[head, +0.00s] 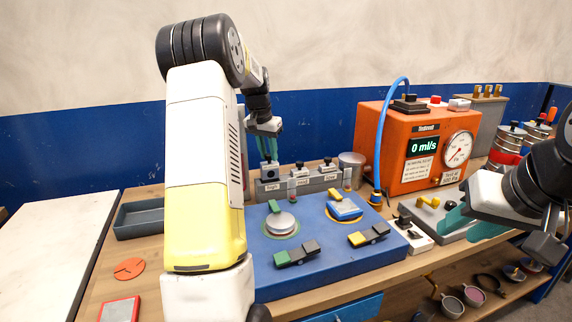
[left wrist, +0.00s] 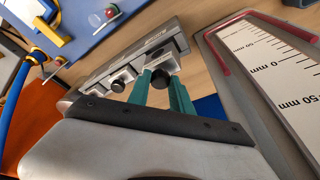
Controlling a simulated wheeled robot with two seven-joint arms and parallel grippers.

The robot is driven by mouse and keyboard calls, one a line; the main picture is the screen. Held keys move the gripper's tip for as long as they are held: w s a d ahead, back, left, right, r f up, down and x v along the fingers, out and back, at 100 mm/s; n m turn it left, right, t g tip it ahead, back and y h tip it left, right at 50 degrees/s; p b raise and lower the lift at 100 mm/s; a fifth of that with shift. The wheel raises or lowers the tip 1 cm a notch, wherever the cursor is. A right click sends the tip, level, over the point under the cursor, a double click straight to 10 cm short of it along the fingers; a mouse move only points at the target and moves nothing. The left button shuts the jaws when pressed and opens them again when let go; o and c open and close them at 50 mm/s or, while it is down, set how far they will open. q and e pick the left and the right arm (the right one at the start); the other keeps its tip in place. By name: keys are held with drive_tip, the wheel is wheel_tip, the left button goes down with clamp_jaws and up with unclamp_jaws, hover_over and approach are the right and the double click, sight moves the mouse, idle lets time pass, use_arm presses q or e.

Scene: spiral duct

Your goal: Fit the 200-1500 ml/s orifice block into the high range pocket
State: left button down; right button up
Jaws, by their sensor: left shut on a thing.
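The grey rack (head: 300,184) stands at the back of the blue board, with pockets labelled high, mid and low from left to right. My left gripper (head: 268,150) is over the high end, shut on the black knob of a small grey orifice block (head: 268,171). The left wrist view shows the teal fingers (left wrist: 163,90) either side of that knob (left wrist: 160,78). The block is at the high pocket; I cannot tell whether it is fully seated. Similar knobbed blocks stand at mid (head: 301,170) and low (head: 328,165). My right gripper (head: 474,226) is open and empty, far right.
The blue board (head: 320,260) carries a round metal disc (head: 281,223) and clamps. An orange meter box (head: 405,140) reading 0 ml/s stands behind right, with a blue hose (head: 381,130). A grey tray (head: 145,221) is at left. A scale board (left wrist: 270,70) lies beside the rack.

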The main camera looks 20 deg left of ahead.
sight(268, 160)
use_arm(q)
drive_tip(key=shift+f, duration=2.05)
drive_tip(key=c, duration=1.1)
unclamp_jaws()
drive_tip(key=shift+f, duration=0.15)
drive_tip(key=shift+c, duration=0.2)
drive_tip(key=v, duration=1.2)
drive_tip(key=s+d+r+t, duration=0.1)
drive_tip(key=s+d+r, duration=0.4)
drive_tip(key=s+d, duration=0.15)
drive_tip(key=s+d+f, duration=0.1)
drive_tip(key=s+d, duration=0.3)
drive_tip(key=s, duration=0.4)
drive_tip(key=s+d+f+t+h, duration=0.1)
drive_tip(key=s+d, duration=0.3)
drive_tip(key=s, duration=0.5)
drive_tip(key=s+d+f+n+t, duration=0.1)
drive_tip(key=s+d, duration=0.3)
drive_tip(key=s, duration=0.4)
drive_tip(key=shift+s+d+f+h, duration=0.35)
drive_tip(key=shift+d+f+h, duration=0.05)
drive_tip(key=shift+f, duration=0.35)
